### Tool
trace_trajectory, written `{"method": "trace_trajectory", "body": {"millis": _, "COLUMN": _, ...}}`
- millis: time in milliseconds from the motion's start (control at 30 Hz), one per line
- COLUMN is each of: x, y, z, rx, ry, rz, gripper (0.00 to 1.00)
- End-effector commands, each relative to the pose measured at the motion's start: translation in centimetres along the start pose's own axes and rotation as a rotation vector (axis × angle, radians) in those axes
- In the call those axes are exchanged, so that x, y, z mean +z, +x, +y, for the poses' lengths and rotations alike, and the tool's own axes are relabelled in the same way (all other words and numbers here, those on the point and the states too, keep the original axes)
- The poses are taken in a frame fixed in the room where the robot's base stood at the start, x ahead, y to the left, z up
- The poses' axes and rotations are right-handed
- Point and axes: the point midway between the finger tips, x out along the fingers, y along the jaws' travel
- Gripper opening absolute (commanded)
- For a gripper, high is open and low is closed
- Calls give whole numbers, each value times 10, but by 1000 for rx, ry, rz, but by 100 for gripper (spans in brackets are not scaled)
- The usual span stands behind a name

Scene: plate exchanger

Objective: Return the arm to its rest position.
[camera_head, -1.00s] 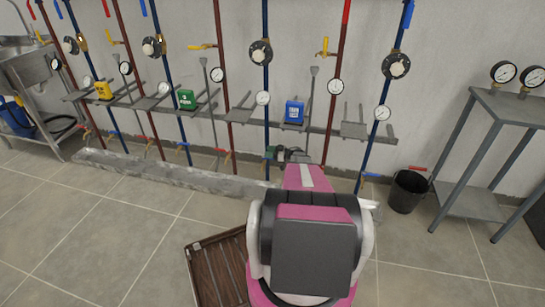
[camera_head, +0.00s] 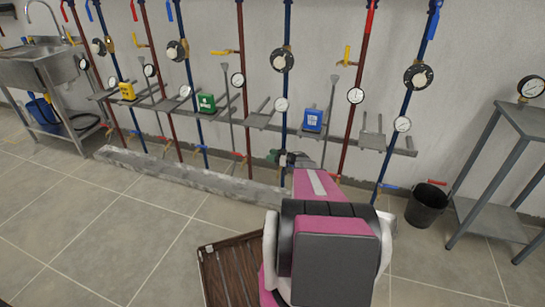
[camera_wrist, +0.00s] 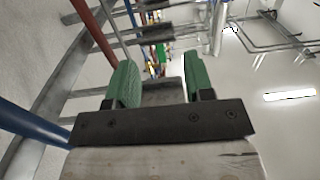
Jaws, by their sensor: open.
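My gripper shows in the wrist view (camera_wrist: 158,85), with its two green finger pads apart and nothing between them. In the head view my pink and grey arm reaches forward from the bottom, and my gripper (camera_head: 283,158) is small at its far end, partly hidden by the arm. It is in front of the pipes, low and below the shelf rail. The fingertips are too small to make out there.
Red and blue pipes with gauges and valves line the wall. A shelf rail (camera_head: 345,137) carries yellow (camera_head: 127,91), green (camera_head: 206,103) and blue (camera_head: 313,119) boxes. A black bucket (camera_head: 427,205) and grey table (camera_head: 520,118) stand right, a sink (camera_head: 45,68) left.

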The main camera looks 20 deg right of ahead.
Motion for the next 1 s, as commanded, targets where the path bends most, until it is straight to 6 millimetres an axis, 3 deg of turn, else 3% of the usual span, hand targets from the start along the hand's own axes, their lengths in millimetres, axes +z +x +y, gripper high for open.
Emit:
{"method": "trace_trajectory", "body": {"millis": 233, "x": -2, "y": 1, "z": 0, "rx": 10, "ry": -4, "rz": -1, "gripper": 48}}
{"method": "trace_trajectory", "body": {"millis": 367, "x": -16, "y": 10, "z": 0, "rx": 83, "ry": -31, "rz": -5, "gripper": 48}}
{"method": "trace_trajectory", "body": {"millis": 733, "x": -89, "y": 39, "z": 3, "rx": 595, "ry": -116, "rz": -118, "gripper": 48}}
{"method": "trace_trajectory", "body": {"millis": 867, "x": -108, "y": 37, "z": -8, "rx": 776, "ry": -94, "rz": -211, "gripper": 48}}
{"method": "trace_trajectory", "body": {"millis": 1000, "x": -121, "y": 29, "z": -30, "rx": 938, "ry": -34, "rz": -342, "gripper": 48}}
